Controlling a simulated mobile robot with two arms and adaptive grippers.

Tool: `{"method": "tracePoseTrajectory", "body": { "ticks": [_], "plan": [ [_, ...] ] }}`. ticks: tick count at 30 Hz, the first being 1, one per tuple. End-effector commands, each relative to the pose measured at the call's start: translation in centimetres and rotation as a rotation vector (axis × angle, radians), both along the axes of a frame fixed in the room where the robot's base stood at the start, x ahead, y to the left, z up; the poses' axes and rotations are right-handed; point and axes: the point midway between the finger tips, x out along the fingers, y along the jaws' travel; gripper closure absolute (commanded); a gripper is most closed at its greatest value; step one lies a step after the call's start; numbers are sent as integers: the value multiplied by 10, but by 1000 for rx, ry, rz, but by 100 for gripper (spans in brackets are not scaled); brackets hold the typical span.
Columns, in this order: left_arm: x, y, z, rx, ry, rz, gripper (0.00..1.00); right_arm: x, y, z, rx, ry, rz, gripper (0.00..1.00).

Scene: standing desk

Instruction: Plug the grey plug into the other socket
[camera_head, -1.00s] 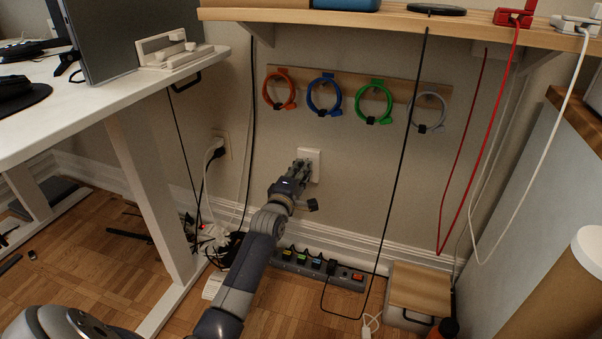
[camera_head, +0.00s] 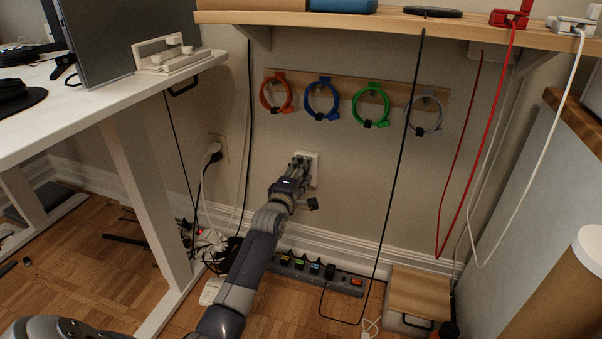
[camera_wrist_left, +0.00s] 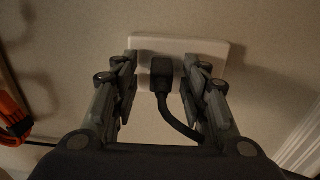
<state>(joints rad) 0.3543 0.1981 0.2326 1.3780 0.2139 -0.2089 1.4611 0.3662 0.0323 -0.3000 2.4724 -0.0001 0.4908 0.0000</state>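A white wall socket plate (camera_head: 314,167) sits low on the wall below the hooks; it also shows in the left wrist view (camera_wrist_left: 212,50). A dark grey plug (camera_wrist_left: 161,72) with a cord curving down to the right is at this plate, seemingly seated in it. My left gripper (camera_head: 301,162) is at the plate. In the left wrist view its fingers (camera_wrist_left: 158,82) stand on both sides of the plug, with a visible gap on each side. Another wall outlet (camera_head: 219,147) at the left has a dark plug and a white cord. My right gripper is out of view.
Coloured cable loops hang on a wooden rail (camera_head: 340,84) above the plate. A power strip (camera_head: 316,272) lies on the floor below. A black cable (camera_head: 400,150) hangs right of my arm; a white desk leg (camera_head: 147,195) stands to the left.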

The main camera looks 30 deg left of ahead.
Motion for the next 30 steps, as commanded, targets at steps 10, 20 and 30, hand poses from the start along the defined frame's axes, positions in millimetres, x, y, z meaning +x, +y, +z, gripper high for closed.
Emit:
{"method": "tracePoseTrajectory", "body": {
  "ticks": [10,20,30],
  "plan": [
    [-5,-1,-2,-1,3,0,59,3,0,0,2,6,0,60],
    [-49,-12,-2,-2,1,0,59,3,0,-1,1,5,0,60],
    [-100,-25,-1,-1,2,0,59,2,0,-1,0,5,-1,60]
  ]
}}
